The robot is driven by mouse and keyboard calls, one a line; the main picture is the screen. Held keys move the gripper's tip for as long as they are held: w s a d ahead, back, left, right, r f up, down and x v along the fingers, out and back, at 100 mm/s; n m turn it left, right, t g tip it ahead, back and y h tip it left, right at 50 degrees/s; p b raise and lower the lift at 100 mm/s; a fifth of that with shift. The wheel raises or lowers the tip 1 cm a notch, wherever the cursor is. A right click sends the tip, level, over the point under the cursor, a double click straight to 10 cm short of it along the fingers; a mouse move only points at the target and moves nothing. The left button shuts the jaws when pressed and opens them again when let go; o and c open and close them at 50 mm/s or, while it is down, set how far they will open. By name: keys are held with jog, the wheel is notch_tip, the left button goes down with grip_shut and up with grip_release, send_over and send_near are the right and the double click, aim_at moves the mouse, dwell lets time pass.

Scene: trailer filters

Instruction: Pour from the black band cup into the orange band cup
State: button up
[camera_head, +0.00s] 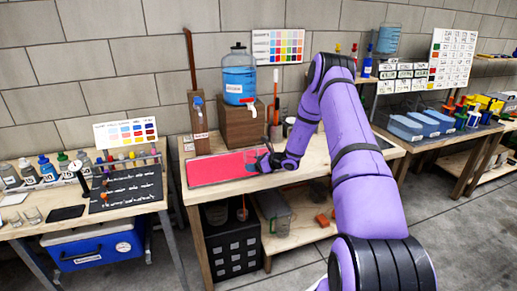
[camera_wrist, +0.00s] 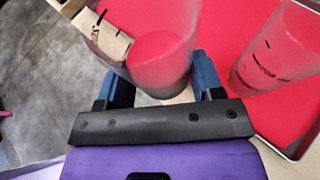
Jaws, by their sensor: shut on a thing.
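In the wrist view, my gripper (camera_wrist: 158,82) has its two blue fingers on either side of a clear cup (camera_wrist: 160,55). The cup has dark markings on its left side, and the red surface shows through it. A second clear cup (camera_wrist: 272,52) with black marks stands to the right, apart from my gripper, over the red tray (camera_wrist: 222,25). No black or orange band shows clearly on either cup, so I cannot tell which is which. Their contents are also unclear. In the head view, my gripper (camera_head: 262,160) is at the right end of the red tray (camera_head: 212,170), and the cups are mostly hidden.
A blue water dispenser (camera_head: 239,80) stands on a wooden block (camera_head: 243,127) behind the tray. The left part of the red tray is clear.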

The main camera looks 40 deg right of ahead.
aim_at(254, 154)
jog(key=shift+r, duration=2.5)
